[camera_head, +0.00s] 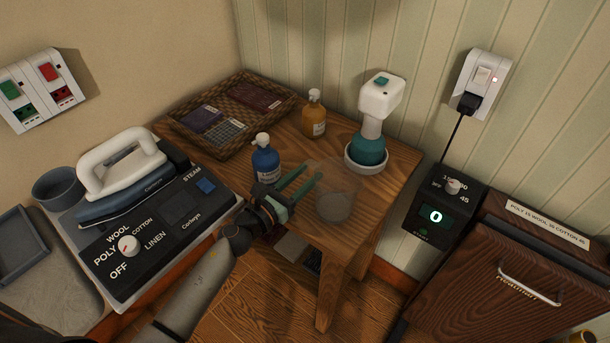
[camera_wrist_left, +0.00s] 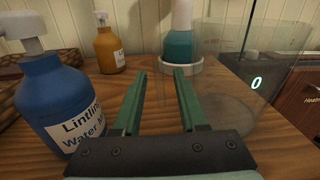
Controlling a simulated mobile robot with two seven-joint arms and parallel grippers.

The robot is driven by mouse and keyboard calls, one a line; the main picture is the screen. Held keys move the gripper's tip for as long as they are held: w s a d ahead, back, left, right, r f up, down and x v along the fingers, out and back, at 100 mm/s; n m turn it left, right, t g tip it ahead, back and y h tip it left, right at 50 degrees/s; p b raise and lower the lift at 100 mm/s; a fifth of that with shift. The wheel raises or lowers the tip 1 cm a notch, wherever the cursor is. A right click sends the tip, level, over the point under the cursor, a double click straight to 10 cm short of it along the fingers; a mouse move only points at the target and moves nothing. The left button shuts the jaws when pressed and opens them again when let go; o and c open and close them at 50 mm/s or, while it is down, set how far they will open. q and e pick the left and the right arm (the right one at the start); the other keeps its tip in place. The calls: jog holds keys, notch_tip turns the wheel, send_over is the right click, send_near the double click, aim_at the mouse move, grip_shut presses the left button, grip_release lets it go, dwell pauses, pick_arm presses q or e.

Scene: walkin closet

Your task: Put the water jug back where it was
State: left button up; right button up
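The water jug (camera_head: 335,200) is a clear, see-through vessel standing upright near the front right edge of the small wooden table (camera_head: 392,163). In the left wrist view the jug (camera_wrist_left: 228,112) stands just right of my gripper's fingers. My left gripper (camera_head: 310,173) reaches in low from the front, beside the jug's left side. Its two green fingers (camera_wrist_left: 159,72) are apart, with no solid body clearly held between them. The jug's clear outline is faint, so I cannot tell whether a handle lies between the fingers. My right gripper is not in view.
A blue bottle (camera_head: 266,165) stands close left of my gripper. An amber bottle (camera_head: 313,117) and a teal-and-white device (camera_head: 371,145) in a white dish stand behind. A wicker tray (camera_head: 240,95) is back left; an iron (camera_head: 122,178) sits further left.

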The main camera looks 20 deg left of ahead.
pick_arm(q)
jog(key=shift+r, duration=0.2)
jog(key=b+v, duration=0.1)
jog(key=v, duration=1.1)
jog(key=shift+b, duration=0.35)
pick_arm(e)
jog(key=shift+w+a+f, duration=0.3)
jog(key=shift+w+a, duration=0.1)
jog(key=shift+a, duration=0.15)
pick_arm(q)
jog(key=shift+f, duration=0.1)
